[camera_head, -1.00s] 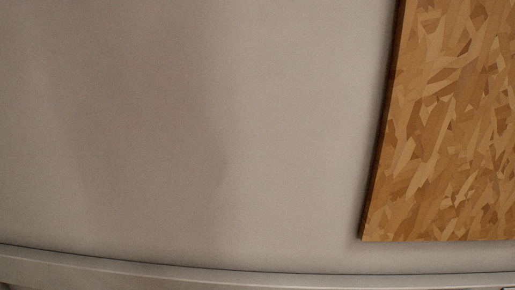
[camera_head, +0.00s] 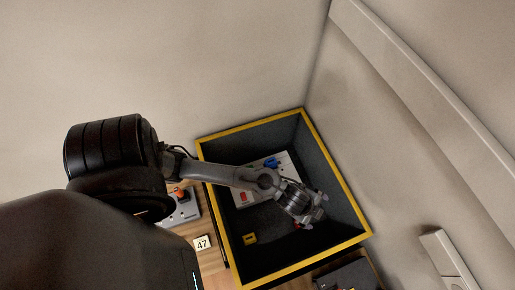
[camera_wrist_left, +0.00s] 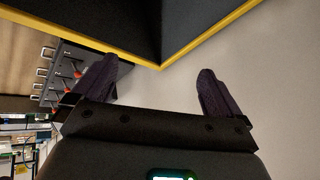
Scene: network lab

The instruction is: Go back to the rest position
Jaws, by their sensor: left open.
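My left arm comes in from the left in the head view and reaches over a dark box with a yellow rim (camera_head: 336,180). My left gripper (camera_head: 314,212) is over the right part of the box's inside in that picture. In the left wrist view my left gripper (camera_wrist_left: 157,78) has its two dark fingers wide apart with nothing between them. The box's yellow edge (camera_wrist_left: 205,38) runs beyond the fingertips there. My right gripper is in neither view.
In the box are a pale panel with a blue part (camera_head: 271,163) and a small yellow piece (camera_head: 250,238). A "47" label (camera_head: 202,243) is left of the box. A pale wall (camera_head: 410,150) stands close on its right. A dark case (camera_head: 350,275) is below the box.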

